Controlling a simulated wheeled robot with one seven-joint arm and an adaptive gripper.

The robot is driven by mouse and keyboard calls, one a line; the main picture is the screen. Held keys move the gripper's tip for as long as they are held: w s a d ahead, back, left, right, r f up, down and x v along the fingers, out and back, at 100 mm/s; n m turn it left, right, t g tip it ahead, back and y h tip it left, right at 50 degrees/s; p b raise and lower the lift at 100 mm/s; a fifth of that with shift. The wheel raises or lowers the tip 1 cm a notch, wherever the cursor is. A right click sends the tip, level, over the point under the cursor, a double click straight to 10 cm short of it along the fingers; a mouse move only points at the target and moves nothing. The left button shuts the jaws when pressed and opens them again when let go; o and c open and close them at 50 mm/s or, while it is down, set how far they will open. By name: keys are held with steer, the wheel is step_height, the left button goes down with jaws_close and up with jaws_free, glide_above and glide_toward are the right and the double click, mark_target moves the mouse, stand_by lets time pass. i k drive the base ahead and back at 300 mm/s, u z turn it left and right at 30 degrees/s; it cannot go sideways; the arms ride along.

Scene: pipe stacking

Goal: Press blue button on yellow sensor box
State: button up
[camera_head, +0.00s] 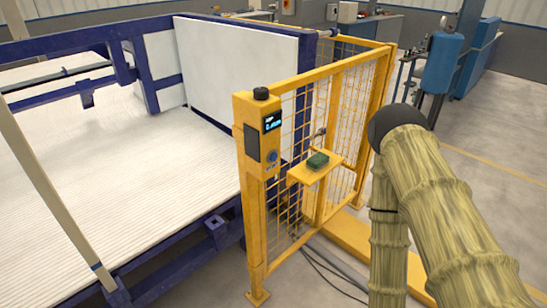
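The yellow sensor box (245,112) tops a yellow post at the near corner of a yellow mesh fence, in the middle of the head view. Its face carries a small lit display (272,122) and, below that, a small round blue button (271,157). A dark panel (252,142) is on its left side and a black knob (261,93) on its top. My arm (440,205) fills the right side of the view, apart from the box in the picture. My gripper is not visible, so I cannot tell its state.
A small yellow shelf (302,174) bearing a dark green block (318,160) juts out right of the box. The yellow mesh fence (345,98) stands behind. A blue-framed machine with a white ribbed bed (130,180) fills the left. Cables (325,268) lie on the floor.

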mark_target(274, 156)
steer(key=z, duration=1.6)
steer(key=k, duration=0.35)
steer(key=u, duration=1.3)
